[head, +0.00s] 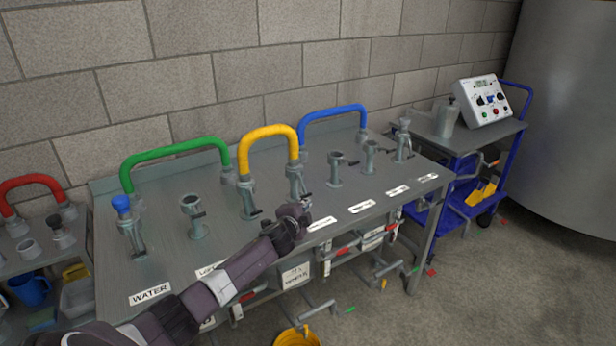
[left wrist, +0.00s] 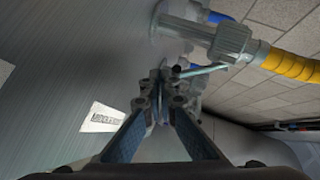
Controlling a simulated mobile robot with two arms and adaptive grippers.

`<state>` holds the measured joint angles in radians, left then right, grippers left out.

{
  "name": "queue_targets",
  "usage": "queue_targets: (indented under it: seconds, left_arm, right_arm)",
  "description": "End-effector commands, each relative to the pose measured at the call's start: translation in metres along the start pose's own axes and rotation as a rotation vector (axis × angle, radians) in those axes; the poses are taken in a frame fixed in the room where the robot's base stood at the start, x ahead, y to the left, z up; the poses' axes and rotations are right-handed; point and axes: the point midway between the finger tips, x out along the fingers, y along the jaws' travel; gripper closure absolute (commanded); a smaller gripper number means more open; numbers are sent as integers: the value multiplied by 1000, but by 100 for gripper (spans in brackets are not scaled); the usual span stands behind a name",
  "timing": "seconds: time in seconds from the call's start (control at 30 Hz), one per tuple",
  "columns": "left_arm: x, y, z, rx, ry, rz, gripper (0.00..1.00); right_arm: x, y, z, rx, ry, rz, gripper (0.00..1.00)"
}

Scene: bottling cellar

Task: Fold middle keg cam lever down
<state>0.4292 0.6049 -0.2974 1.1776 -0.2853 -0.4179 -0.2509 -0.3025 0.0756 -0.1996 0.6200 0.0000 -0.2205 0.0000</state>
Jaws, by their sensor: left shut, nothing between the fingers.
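Several grey pipe fittings stand in a row on the steel table (head: 225,255); I cannot tell for sure which is the middle keg. A yellow hose (head: 268,133) arches between two fittings. Its right-hand fitting (head: 295,182) stands just behind my left gripper (head: 302,213). In the left wrist view, the yellow hose (left wrist: 290,66) joins a grey collar (left wrist: 230,42). A thin lever (left wrist: 205,70) with a dark tip sticks out beside that collar. My left gripper (left wrist: 164,88) is shut and empty, its fingertips close to the lever tip; contact is unclear. My right gripper is out of view.
A green hose (head: 175,150) and a blue hose (head: 332,115) arch over neighbouring fittings. White labels, one reading WATER (head: 150,294), lie along the front edge. A blue cart (head: 460,190) stands right. A block wall (head: 230,60) closes the back.

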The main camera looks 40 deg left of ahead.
Motion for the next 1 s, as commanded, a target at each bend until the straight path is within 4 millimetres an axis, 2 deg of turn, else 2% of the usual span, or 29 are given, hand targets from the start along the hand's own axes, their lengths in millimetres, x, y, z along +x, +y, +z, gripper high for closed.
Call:
queue_targets:
  seconds: [1.0]
  left_arm:
    - [6,3,5,-1,1,0,100]
  right_arm:
    - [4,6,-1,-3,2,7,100]
